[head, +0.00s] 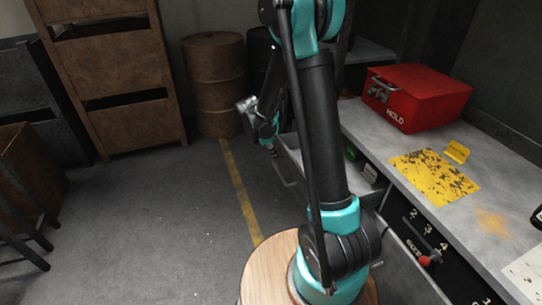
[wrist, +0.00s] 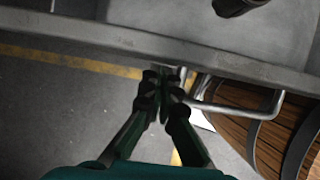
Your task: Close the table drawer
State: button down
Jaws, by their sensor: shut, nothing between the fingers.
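The table drawer (head: 291,150) is pulled out from the grey table (head: 405,130), left of the table front in the head view. Its grey front edge (wrist: 120,40) crosses the upper part of the wrist view, with the bar handle (wrist: 235,108) on its outer side. My gripper (wrist: 165,76) is shut and empty. Its fingertips are at the outer face of the drawer front, just left of the handle in the wrist view; I cannot tell whether they touch it. In the head view my gripper (head: 268,150) is small and partly hidden by my arm.
A red box (head: 415,97) and a yellow worn sheet (head: 434,175) lie on the table. A panel with a red knob (head: 424,260) is below the tabletop. Rusty barrels (head: 214,85) and a rusty cabinet (head: 112,75) stand behind.

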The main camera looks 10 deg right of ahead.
jog(key=shift+d, duration=0.15)
jog(key=w+d, duration=0.1)
jog(key=d, duration=0.7)
jog(key=w+d, duration=0.2)
jog(key=d, duration=0.7)
jog(key=w+d, duration=0.2)
jog(key=d, duration=0.7)
jog(key=shift+w+d, duration=0.15)
jog(key=shift+d, duration=0.15)
jog(key=shift+a, duration=0.35)
jog(key=s+a+r, duration=0.1)
jog(key=a+r, duration=0.6)
jog(key=r, duration=0.2)
jog(key=shift+s+a+r, duration=0.15)
jog(key=shift+s+a, duration=0.1)
jog(key=shift+s, duration=0.15)
